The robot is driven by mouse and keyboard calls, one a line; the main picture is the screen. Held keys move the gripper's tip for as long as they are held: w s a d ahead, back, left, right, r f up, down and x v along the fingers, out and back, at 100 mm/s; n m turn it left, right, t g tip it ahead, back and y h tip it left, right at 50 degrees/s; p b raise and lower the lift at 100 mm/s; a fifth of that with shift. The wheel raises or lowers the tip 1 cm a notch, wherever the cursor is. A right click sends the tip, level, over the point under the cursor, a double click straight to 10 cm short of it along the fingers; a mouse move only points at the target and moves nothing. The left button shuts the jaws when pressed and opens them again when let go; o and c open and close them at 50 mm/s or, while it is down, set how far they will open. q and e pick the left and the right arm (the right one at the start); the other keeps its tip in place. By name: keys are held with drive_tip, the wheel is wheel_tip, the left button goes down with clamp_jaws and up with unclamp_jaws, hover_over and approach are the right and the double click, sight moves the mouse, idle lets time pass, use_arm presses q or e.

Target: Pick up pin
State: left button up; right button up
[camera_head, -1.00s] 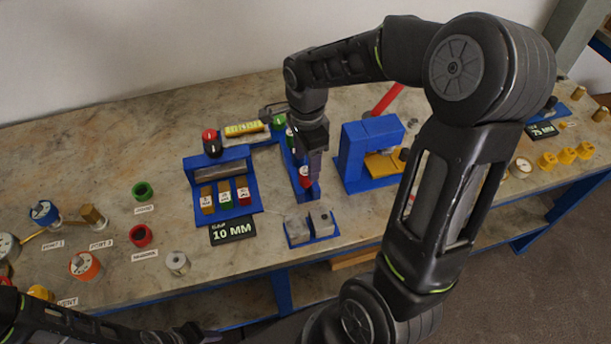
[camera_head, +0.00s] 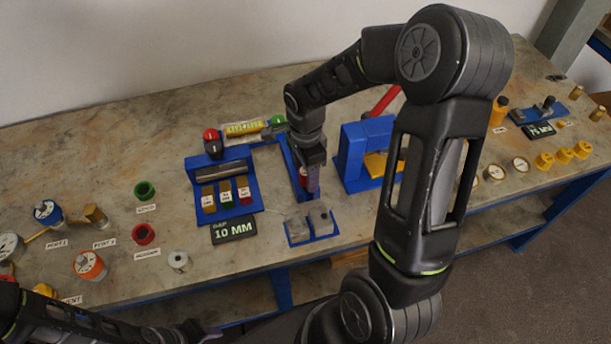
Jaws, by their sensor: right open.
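No part is plainly marked as the pin. A grey steel rod (camera_head: 221,171) lies across the blue holder (camera_head: 250,196) behind three labelled blocks and is a pin-like part. My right gripper (camera_head: 311,186) points down over the narrow blue rail (camera_head: 290,165), right of that holder. A red part (camera_head: 303,175) shows beside its fingers; I see no clear hold on it. The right jaws are open, with the fingertips partly merged with the rail behind. My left gripper (camera_head: 208,334) is low at the bottom edge, in front of the bench, dark and hard to read.
A blue plate with two grey blocks (camera_head: 320,221) sits just in front of my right gripper. A blue arch-shaped fixture (camera_head: 352,150) stands to its right. A "10 MM" sign (camera_head: 234,229) lies in front of the holder. Round coloured parts and labels fill the left side.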

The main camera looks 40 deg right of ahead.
clamp_jaws()
idle(0.6)
